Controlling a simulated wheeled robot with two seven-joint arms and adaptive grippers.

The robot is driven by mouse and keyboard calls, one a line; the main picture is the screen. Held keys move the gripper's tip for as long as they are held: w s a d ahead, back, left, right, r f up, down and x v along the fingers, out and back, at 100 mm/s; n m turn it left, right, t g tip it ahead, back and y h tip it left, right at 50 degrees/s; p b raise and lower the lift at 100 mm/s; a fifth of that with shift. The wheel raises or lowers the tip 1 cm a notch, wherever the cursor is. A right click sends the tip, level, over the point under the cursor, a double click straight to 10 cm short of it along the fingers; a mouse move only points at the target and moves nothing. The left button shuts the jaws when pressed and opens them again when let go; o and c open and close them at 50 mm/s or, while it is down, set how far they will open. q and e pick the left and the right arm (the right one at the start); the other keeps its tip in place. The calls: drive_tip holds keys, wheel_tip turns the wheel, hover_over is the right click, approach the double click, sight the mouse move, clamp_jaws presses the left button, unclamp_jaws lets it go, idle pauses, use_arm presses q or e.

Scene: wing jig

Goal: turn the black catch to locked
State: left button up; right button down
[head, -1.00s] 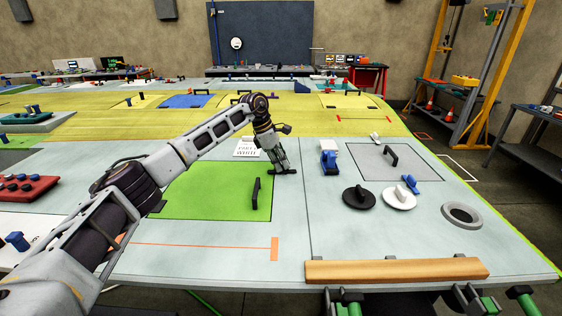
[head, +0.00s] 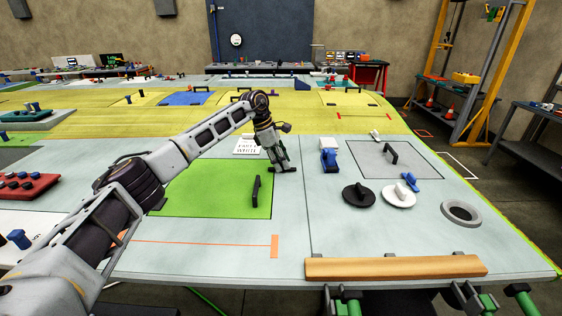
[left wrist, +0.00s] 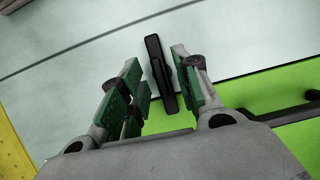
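The black catch (left wrist: 160,74) is a dark elongated bar in the left wrist view. It lies across the edge between the pale table surface and the green panel (left wrist: 286,88). My left gripper (left wrist: 160,84) is open, with one green-padded finger on each side of the catch and a gap visible at least on the left. In the head view my left gripper (head: 283,168) points down at the far right corner of the green panel (head: 210,192). There the fingers and catch are dark and hard to tell apart. My right gripper is not in view.
A black handle (head: 256,188) stands on the green panel, near the gripper. A white lettered card (head: 248,146) lies behind. To the right are a blue clamp (head: 329,160), a black knob (head: 359,195) and a white knob (head: 398,195). Pale table surface between is clear.

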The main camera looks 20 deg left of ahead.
use_arm(q)
drive_tip(key=v, duration=1.2)
idle(0.3)
drive_tip(key=shift+a+f, duration=0.1)
drive_tip(key=shift+a, duration=0.05)
idle(0.3)
